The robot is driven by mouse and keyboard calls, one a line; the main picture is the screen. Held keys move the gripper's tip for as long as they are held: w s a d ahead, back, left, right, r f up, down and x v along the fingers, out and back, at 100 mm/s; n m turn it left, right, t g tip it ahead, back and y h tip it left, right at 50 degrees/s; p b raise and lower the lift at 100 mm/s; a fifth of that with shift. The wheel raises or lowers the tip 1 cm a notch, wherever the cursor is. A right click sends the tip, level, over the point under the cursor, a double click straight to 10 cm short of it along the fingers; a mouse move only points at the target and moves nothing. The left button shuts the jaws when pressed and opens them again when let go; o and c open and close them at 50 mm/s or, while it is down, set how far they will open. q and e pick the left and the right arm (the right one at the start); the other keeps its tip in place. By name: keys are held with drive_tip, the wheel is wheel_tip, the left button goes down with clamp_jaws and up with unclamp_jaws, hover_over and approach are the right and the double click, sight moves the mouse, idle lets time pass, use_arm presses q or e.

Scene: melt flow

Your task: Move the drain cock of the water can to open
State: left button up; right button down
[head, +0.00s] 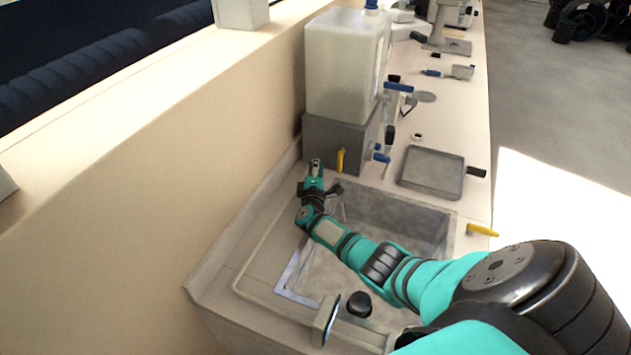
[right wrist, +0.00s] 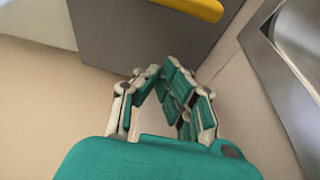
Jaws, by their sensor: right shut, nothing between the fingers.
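The water can is a translucent white tank (head: 342,65) with a blue cap (head: 371,5), standing on a grey block (head: 325,130) behind the sink. A blue-handled tap (head: 398,87) shows at the can's right side, and a smaller blue-handled fitting (head: 381,157) sits lower by the block. I cannot tell for sure which is the drain cock. A yellow handle (head: 340,160) is on the block's front; it also shows in the right wrist view (right wrist: 195,8). My right gripper (head: 316,166) is shut and empty, just left of the yellow handle and apart from it. My left gripper is out of view.
The metal sink (head: 440,235) lies under my right arm, with a yellow lever (head: 482,230) at its right edge. A grey pan (head: 432,172) and several tools lie on the counter to the right. A wall (head: 140,190) rises close on the left.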

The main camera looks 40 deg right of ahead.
sight(341, 160)
drive_tip(key=shift+w+d+f+b, duration=0.2)
drive_tip(key=shift+w+d+b, duration=0.25)
drive_tip(key=shift+d, duration=0.05)
drive_tip(key=s, duration=0.1)
drive_tip(key=s+d+p, duration=0.1)
drive_tip(key=s+p, duration=0.1)
drive_tip(key=shift+s+d+r, duration=0.1)
drive_tip(key=shift+d+r, duration=0.05)
drive_tip(key=shift+r, duration=0.2)
drive_tip(key=shift+s+d, duration=0.1)
drive_tip(key=shift+s, duration=0.25)
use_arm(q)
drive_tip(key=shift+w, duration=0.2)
use_arm(e)
drive_tip(key=shift+f, duration=0.1)
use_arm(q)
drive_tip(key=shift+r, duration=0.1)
use_arm(e)
drive_tip(key=shift+d, duration=0.15)
